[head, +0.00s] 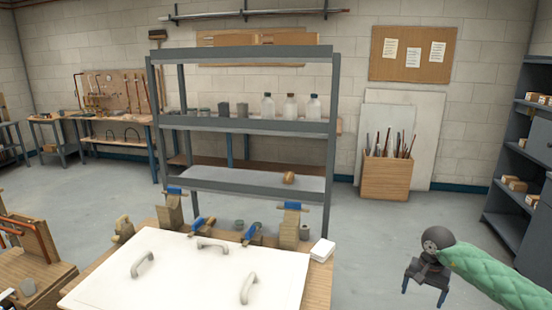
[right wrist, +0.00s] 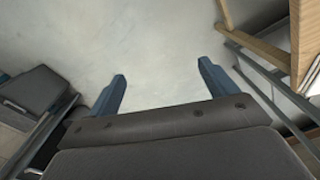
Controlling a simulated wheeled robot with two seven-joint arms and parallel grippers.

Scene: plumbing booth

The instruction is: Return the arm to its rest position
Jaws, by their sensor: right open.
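My right arm, in a green quilted sleeve (head: 490,272), comes in from the lower right of the head view. My right gripper (head: 424,293) points down with its two blue fingers apart and nothing between them. It hangs to the right of the workbench, clear of it, above the floor. In the right wrist view the open gripper (right wrist: 161,72) shows both blue fingers with bare pale floor beyond them. My left arm and gripper do not show in either view.
A workbench with a white panel (head: 200,270) with grey handles, blue clamps and a white box (head: 322,250) stands in front. A metal rack (head: 240,124) stands behind it, and a dark shelf unit (head: 520,150) at the far right. The floor (head: 400,220) between is open.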

